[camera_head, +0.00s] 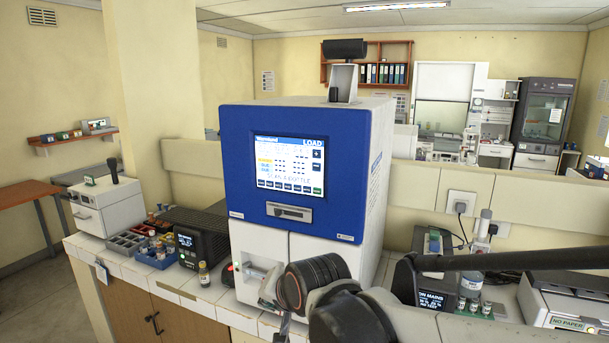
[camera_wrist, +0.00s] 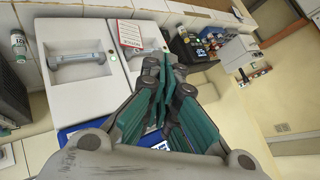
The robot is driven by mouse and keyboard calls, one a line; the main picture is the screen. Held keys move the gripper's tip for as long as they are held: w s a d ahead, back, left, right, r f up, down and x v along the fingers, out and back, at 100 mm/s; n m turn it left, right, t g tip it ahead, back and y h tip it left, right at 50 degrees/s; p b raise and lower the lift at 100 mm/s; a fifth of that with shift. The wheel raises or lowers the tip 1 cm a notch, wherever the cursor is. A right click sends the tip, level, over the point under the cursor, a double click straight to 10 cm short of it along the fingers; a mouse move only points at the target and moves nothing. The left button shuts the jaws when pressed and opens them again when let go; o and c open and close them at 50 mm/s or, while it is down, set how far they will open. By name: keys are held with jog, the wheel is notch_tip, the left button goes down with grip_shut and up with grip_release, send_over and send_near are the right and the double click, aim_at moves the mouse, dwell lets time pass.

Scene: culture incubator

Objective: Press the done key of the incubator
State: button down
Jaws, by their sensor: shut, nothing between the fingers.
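The incubator (camera_head: 228,150) is a white box with a blue upper front, standing on the tiled counter in the head view. Its lit touchscreen (camera_head: 285,165) shows LOAD at the top and a line that seems to read "SCAN A BOTTLE". A row of small keys runs along the screen's bottom edge, with a green key (camera_head: 317,191) at the right end; its label is too small to read. My gripper (camera_wrist: 160,62) is shut and empty in the wrist view. My dark wrist shows low in front of the incubator in the head view, below the screen; the fingertips are hidden there.
A small amber bottle (camera_head: 204,275) and a black device with a display (camera_head: 199,243) stand left of the incubator. A blue tray (camera_head: 157,262) of small items lies farther left. A printer marked NO PAPER (camera_head: 567,310) stands at the right. The space before the screen is clear.

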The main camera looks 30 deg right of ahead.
aim_at(317, 191)
jog(key=w+d+r+m+t+h+p, duration=0.2)
jog(key=w+d+r+m+p, duration=1)
jog(key=m+p, duration=0.3)
jog(key=shift+w+d+t+h+p, duration=0.4)
jog(key=shift+w+d, duration=0.1)
jog(key=shift+d, duration=0.05)
jog(key=shift+w+d, duration=0.9)
jog(key=shift+d, duration=0.25)
jog(key=shift+w+d, duration=0.9)
jog(key=shift+d, duration=0.3)
jog(key=shift+w+d, duration=0.9)
jog(key=shift+d, duration=0.25)
jog(key=shift+w+d, duration=0.1)
jog(key=shift+d, duration=0.05)
jog(key=shift+w+d+b, duration=0.15)
jog(key=shift+d+b, duration=0.05)
jog(key=shift+b, duration=0.1)
